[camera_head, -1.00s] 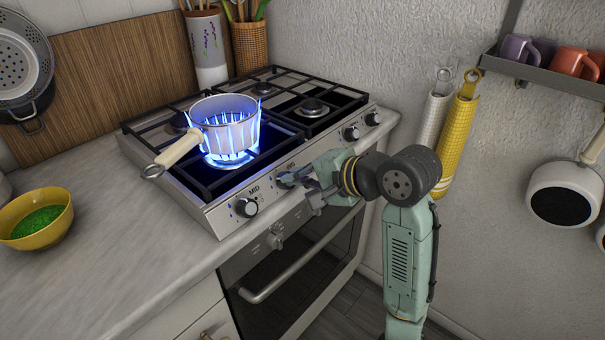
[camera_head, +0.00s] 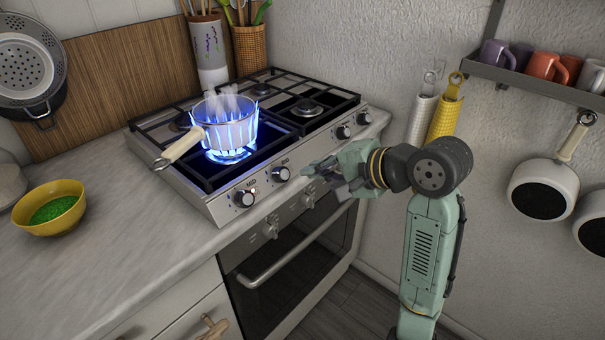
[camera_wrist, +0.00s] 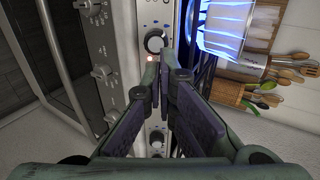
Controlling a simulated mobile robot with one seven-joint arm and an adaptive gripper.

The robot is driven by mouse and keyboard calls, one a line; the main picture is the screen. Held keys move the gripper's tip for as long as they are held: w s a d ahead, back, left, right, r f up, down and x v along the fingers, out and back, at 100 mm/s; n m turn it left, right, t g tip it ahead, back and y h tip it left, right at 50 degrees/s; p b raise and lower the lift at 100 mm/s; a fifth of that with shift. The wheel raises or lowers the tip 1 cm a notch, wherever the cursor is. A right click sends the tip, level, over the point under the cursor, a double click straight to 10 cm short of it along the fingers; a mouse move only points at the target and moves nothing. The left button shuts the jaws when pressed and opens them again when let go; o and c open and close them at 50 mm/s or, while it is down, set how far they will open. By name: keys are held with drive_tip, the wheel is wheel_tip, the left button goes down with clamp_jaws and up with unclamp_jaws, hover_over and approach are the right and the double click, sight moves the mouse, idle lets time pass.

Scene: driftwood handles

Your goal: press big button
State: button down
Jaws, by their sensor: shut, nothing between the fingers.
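The knob labelled BIG (camera_head: 281,174) is a round black and silver control on the stove's front panel. The knob labelled MID (camera_head: 243,198) sits to its left, with a small red light glowing between them. My gripper (camera_head: 308,171) is just right of the BIG knob, visibly apart from it in the head view. In the wrist view my gripper (camera_wrist: 164,72) has its fingers together and empty, pointing along the panel. A knob (camera_wrist: 154,41) shows just past the fingertips, and the red light glows beside them. I cannot tell the exact distance.
A steaming saucepan (camera_head: 222,124) stands on a burner with tall blue flames, its handle pointing left. The oven door handle (camera_head: 297,245) sticks out below. A yellow bowl (camera_head: 49,212) of green food is on the counter. Mugs and pans hang or stand at right.

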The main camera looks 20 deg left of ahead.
drive_tip(key=shift+b+v, duration=0.3)
drive_tip(key=shift+v, duration=2.5)
drive_tip(key=shift+w, duration=0.1)
drive_tip(key=c, duration=2.3)
unclamp_jaws()
